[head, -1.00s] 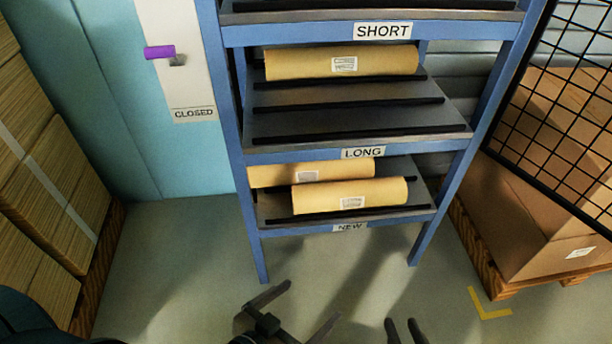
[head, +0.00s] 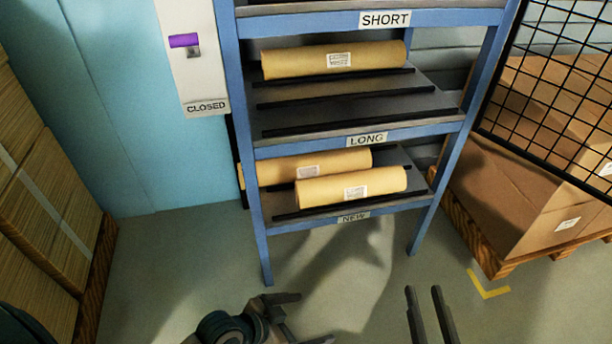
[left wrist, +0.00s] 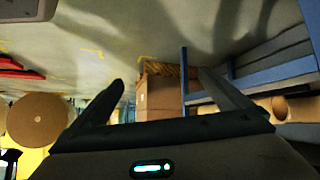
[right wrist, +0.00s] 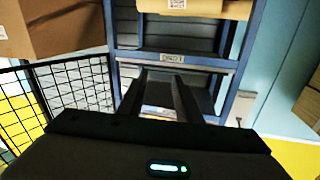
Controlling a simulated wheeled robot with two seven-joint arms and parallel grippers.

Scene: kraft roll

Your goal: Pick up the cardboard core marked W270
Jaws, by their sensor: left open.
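Three tan cardboard cores lie on a blue rack. One core (head: 300,61) is on the shelf above the LONG label. On the bottom shelf above the NEW label, a front core (head: 325,189) lies before a rear core (head: 290,168), partly hiding it. Each has a white label too small to read, so I cannot tell which is W270. My left gripper (head: 310,318) is open and empty, low in front of the rack; its spread fingers show in the left wrist view (left wrist: 160,90). My right gripper (head: 424,290) is empty, its fingers narrowly apart, right of the left one.
The blue rack (head: 258,215) stands against the wall. A CLOSED panel (head: 195,75) with a purple handle is left of it. Stacked brown goods (head: 45,190) stand at far left. A black mesh (head: 560,80) and a carton on a pallet (head: 530,200) are at right. Floor before the rack is clear.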

